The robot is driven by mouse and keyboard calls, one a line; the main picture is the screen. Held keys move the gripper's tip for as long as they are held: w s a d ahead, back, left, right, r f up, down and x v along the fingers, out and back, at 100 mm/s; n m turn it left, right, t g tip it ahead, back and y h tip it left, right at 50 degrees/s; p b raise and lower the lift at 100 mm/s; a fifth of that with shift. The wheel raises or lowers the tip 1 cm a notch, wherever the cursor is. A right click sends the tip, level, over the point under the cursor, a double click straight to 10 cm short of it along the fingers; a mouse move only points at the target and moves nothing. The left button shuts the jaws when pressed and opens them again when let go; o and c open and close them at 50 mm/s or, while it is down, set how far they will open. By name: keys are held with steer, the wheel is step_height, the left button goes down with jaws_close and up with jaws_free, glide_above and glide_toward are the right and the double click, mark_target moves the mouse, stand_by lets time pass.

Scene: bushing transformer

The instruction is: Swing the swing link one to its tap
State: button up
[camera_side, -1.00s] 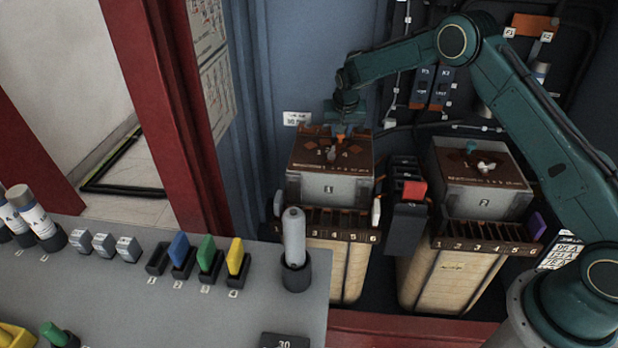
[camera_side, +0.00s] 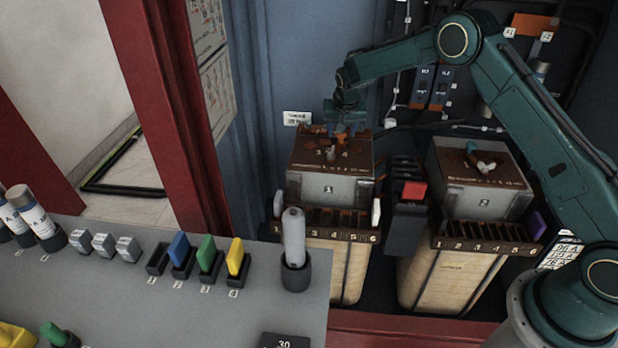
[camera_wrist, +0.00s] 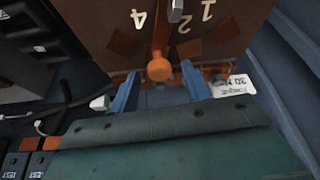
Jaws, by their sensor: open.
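Box 1 (camera_side: 331,188), grey with a brown top marked with numbers, stands below my gripper (camera_side: 345,130) in the side view. The swing link's round orange knob (camera_wrist: 160,70) shows in the wrist view at the near edge of the brown top. A narrow bar (camera_wrist: 160,40) appears to run from it between the 4 and the 2, towards a grey post (camera_wrist: 175,10). My blue fingers are open, one on each side of the knob in the picture, with gaps visible. Whether they are level with it in height is unclear. In the side view, my gripper partly hides the far part of the top.
Box 2 (camera_side: 482,180), similar, stands to the right. A dark unit with a red block (camera_side: 414,190) stands between the boxes. A white label (camera_side: 297,118) is on the wall behind. A grey bench (camera_side: 190,300) with coloured pieces lies at front left.

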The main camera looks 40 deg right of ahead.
steer(key=v, duration=1.3)
steer(key=shift+a+r, duration=0.15)
steer(key=shift+r, duration=0.15)
steer(key=shift+s, duration=0.1)
steer(key=s+a+r+n+t+y, duration=0.1)
steer(key=s+r+n, duration=0.1)
steer(key=s+r, duration=0.6)
steer(key=s+a+r+n, duration=0.1)
steer(key=s+a+r, duration=0.1)
steer(key=s+r, duration=0.65)
steer(key=s+a+f+n, duration=0.1)
steer(key=s+f+n, duration=0.1)
steer(key=s, duration=1)
steer(key=s+a+f+n+t+y, duration=0.1)
steer(key=s+a+f+n, duration=0.1)
steer(key=s, duration=1.1)
steer(key=shift+s+f+n+y, duration=0.3)
steer(key=shift+f, duration=0.15)
steer(key=shift+a, duration=0.1)
